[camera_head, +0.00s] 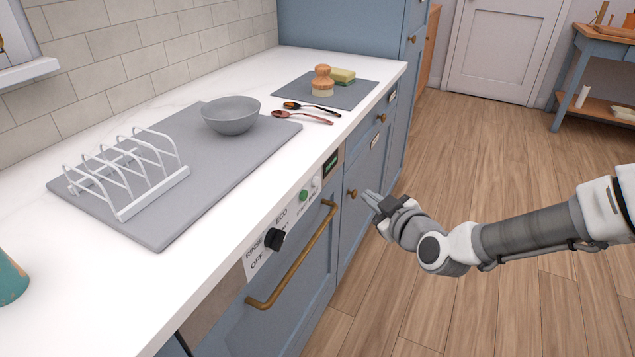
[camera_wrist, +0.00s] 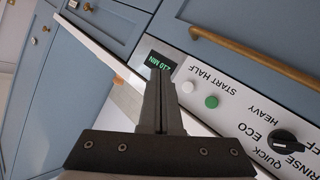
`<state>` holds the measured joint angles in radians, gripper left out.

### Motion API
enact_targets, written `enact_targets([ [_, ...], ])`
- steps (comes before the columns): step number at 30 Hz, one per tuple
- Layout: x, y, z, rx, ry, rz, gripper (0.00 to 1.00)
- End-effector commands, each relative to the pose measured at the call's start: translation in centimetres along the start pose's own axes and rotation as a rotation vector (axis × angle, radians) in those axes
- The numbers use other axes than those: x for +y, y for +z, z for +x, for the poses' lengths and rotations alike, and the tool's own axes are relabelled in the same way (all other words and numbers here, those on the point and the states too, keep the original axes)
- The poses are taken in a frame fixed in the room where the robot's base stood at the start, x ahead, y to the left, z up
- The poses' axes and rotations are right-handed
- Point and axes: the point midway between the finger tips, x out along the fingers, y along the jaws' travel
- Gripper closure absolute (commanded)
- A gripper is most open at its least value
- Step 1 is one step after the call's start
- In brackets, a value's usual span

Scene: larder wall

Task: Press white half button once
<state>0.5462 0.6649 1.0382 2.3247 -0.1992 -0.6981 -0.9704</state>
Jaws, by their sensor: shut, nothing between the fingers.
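The white half button (camera_wrist: 187,87) shows in the wrist view under the word HALF, beside a green button (camera_wrist: 211,101) under START. In the head view the green button (camera_head: 304,195) is clear on the dishwasher's control panel, and the white one is small and hard to make out beside it. My gripper (camera_head: 371,198) is shut and empty, in front of the blue cabinet drawers to the right of the panel. In the wrist view its closed fingers (camera_wrist: 160,84) point up toward the panel, with the white button just right of the tips. I cannot judge the gap to the button.
A lit green display (camera_wrist: 157,63) is beside the buttons. A black dial (camera_head: 274,239) and a brass handle (camera_head: 291,254) lie along the dishwasher front. A brass knob (camera_head: 352,193) is close to my fingers. The floor (camera_head: 480,150) is clear.

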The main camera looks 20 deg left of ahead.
Motion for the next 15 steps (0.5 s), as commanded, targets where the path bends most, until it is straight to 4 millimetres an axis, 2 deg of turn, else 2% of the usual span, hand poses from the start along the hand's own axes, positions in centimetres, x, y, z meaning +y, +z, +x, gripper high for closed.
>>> enact_targets([
  [5,-0.5,-0.3,0.6,0.0,-0.002,-0.002,1.0],
  [15,-2.8,-2.6,3.7,0.001,-0.002,0.0,1.0],
])
